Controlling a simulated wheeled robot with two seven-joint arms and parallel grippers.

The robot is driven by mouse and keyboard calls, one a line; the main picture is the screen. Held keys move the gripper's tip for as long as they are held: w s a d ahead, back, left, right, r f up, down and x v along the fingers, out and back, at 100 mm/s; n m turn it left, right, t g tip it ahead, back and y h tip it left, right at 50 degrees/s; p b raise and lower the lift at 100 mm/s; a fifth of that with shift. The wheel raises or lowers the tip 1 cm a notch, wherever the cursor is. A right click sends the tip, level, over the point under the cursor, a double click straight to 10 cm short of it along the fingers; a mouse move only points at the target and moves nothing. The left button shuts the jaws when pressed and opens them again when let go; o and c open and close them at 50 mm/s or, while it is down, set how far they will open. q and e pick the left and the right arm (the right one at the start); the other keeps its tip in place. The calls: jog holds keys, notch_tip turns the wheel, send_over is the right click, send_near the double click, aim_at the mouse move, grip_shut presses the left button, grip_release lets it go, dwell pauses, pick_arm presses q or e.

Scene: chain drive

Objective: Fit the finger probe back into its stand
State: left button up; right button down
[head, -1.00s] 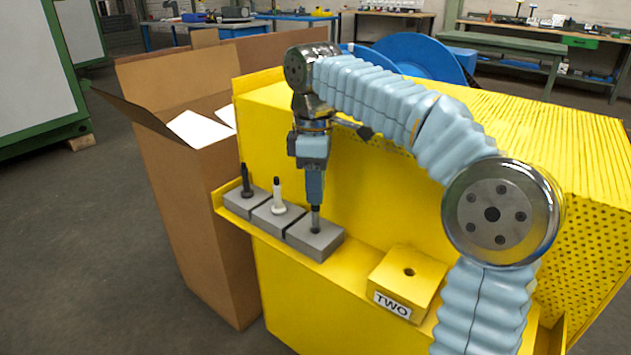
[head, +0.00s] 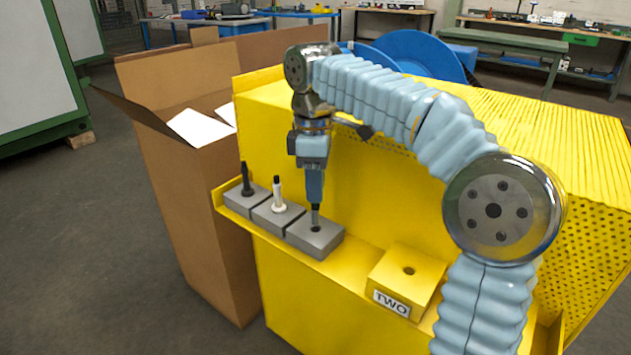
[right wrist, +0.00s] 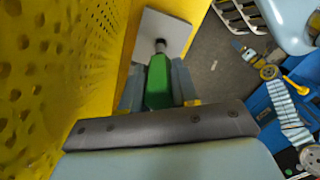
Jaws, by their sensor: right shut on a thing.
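My right gripper (head: 315,188) points straight down over the front grey block (head: 322,244). It is shut on the finger probe, whose green handle (right wrist: 158,84) sits between the fingers in the right wrist view. The handle is hidden there by the fingers. A yellow block (head: 424,272) labelled TWO has an empty hole in its top. My left gripper is out of view.
Two more grey blocks stand in a row to the left, one holding a black probe (head: 246,182), one a white probe (head: 278,196). The yellow machine wall (head: 360,190) rises close behind. An open cardboard box (head: 190,200) stands left. The ledge between the grey and yellow blocks is clear.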

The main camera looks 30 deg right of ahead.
dwell(0.4)
jog(key=shift+p, duration=0.55)
jog(key=shift+f+b, duration=1.35)
jog(key=shift+f, duration=0.7)
jog(key=c, duration=0.8)
grip_release()
notch_tip(320, 180, up, 14)
jog(key=p, duration=0.4)
jog(key=shift+a, duration=0.1)
jog(key=shift+f, duration=0.1)
